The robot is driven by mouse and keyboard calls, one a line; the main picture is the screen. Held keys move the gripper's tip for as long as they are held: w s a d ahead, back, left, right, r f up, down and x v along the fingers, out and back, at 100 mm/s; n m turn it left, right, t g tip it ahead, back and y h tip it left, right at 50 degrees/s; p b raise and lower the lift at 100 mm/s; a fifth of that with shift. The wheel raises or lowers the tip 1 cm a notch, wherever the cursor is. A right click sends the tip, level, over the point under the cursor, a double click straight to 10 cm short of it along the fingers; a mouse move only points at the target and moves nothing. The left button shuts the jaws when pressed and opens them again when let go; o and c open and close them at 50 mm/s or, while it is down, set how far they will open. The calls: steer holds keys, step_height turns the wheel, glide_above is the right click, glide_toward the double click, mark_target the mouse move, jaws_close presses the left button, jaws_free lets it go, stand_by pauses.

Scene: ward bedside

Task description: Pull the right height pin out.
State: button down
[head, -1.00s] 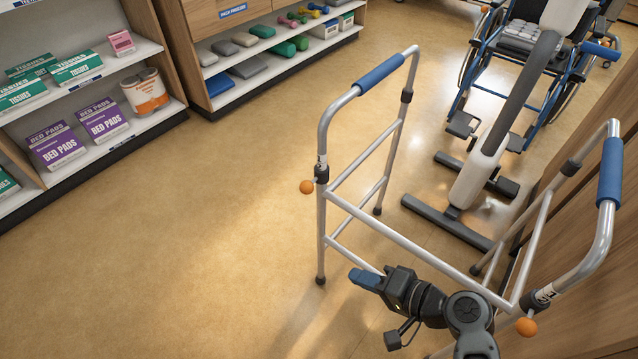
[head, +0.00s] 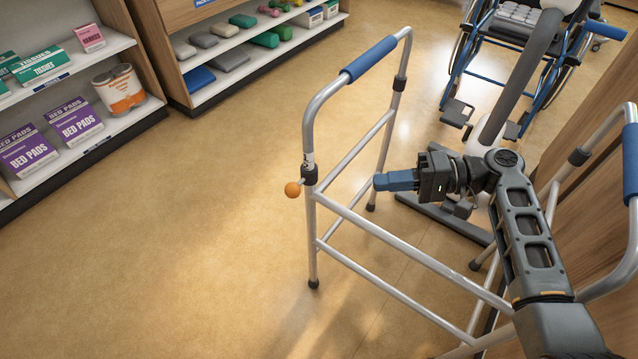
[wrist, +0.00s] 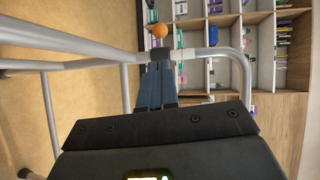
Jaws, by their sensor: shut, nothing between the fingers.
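The walking frame (head: 345,212) is silver tube with blue hand grips. A height pin with a round orange knob (head: 292,189) sticks out on the left side of its left front leg, at a dark collar. In the wrist view the orange knob (wrist: 159,30) shows beyond the collar, ahead of the blue fingers (wrist: 150,92); the fingers look apart from the knob. The pin on the other leg is not visible now.
The frame's tubes lie around and below my arm. A wheelchair (head: 535,50) and a grey-and-white stand (head: 500,125) are behind it. Wooden panelling (head: 590,140) closes off the right. Shelves with boxes (head: 75,120) stand at the left; the floor between is clear.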

mark_target(295, 195)
steer(key=s+b+x, duration=0.1)
steer(key=x, duration=1.3)
steer(key=shift+w, duration=0.45)
steer(key=shift+s+a+p, duration=0.5)
steer(key=shift+s+a, duration=0.1)
steer(key=shift+s, duration=0.1)
steer(key=shift+s+a+f, duration=0.1)
steer(key=shift+s+a, duration=0.05)
steer(key=shift+s, duration=0.1)
